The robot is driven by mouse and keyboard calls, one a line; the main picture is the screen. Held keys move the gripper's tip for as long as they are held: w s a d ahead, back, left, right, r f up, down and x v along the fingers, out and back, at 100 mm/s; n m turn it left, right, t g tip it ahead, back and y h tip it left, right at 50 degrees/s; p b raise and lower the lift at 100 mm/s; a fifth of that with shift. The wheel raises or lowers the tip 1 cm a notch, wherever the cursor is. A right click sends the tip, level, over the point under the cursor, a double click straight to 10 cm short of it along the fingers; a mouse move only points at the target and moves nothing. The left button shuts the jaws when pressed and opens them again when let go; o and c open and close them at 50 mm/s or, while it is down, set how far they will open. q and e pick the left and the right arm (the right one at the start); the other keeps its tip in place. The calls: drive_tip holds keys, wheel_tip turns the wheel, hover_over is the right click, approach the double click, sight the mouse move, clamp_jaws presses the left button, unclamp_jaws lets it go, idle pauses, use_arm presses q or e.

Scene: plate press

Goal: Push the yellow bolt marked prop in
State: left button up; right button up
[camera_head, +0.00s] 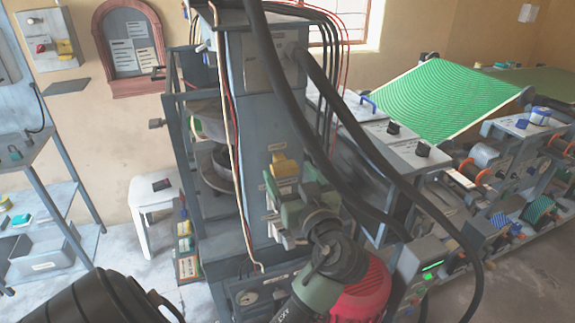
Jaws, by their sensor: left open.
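The yellow bolt (284,165) sits on the front face of the tall grey press column (262,100), at about mid-height. Small white labels are near it, too small to read here, so I cannot make out the word prop. My left gripper (275,208), pale green and grey, is close in front of the column, just below the bolt. It is open, and I see nothing held in it. I cannot tell whether it touches the column or the bolt. My right gripper is not in view.
Thick black hoses (375,150) hang in front of the column and to its right. A red rounded part (362,295) is at the lower middle. A white stool (153,207) stands left of the press. A machine with a green striped sheet (445,95) fills the right.

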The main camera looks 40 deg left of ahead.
use_arm(q)
drive_tip(key=shift+x, duration=1.05)
drive_tip(key=shift+d, duration=0.1)
